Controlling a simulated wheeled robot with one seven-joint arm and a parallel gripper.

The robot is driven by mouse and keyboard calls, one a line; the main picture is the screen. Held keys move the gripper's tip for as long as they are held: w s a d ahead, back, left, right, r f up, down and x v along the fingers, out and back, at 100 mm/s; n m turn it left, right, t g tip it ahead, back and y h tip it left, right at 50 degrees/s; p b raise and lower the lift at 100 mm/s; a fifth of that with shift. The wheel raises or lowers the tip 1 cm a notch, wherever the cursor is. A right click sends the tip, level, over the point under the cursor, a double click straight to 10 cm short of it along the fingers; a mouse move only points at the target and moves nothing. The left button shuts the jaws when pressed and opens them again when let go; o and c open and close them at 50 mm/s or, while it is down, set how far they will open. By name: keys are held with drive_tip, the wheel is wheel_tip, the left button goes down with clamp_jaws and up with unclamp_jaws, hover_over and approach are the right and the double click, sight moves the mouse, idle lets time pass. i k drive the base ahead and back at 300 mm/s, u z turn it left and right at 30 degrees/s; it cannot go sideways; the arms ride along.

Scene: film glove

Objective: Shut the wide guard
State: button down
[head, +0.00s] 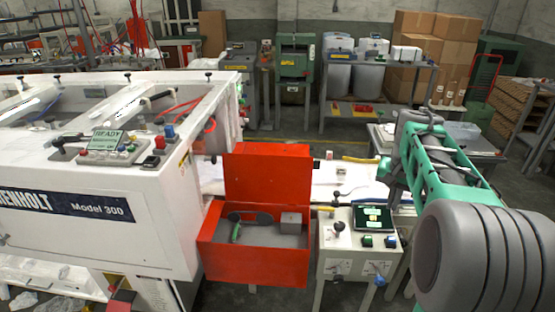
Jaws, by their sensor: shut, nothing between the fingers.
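A red box-like guard (255,263) stands beside the white machine, near the bottom middle of the head view. Its wide red lid (266,174) stands up, roughly upright at the back edge, so the guard is open. Inside I see a grey floor, a dark rounded part with a green handle (236,230), and a small grey block (291,223). My arm is at the right of the picture, apart from the guard. I cannot make out my gripper's fingers.
The white machine (95,208) with a button panel fills the left. A control stand (345,250) with a small screen and lever is close to the guard's right side. A bench with papers lies behind. Cartons (455,55) and shelves are farther back.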

sight(291, 176)
drive_tip(key=z, duration=0.55)
drive_tip(key=k, duration=0.1)
drive_tip(key=u, duration=1.4)
drive_tip(key=i, duration=1.75)
drive_tip(key=u, duration=0.05)
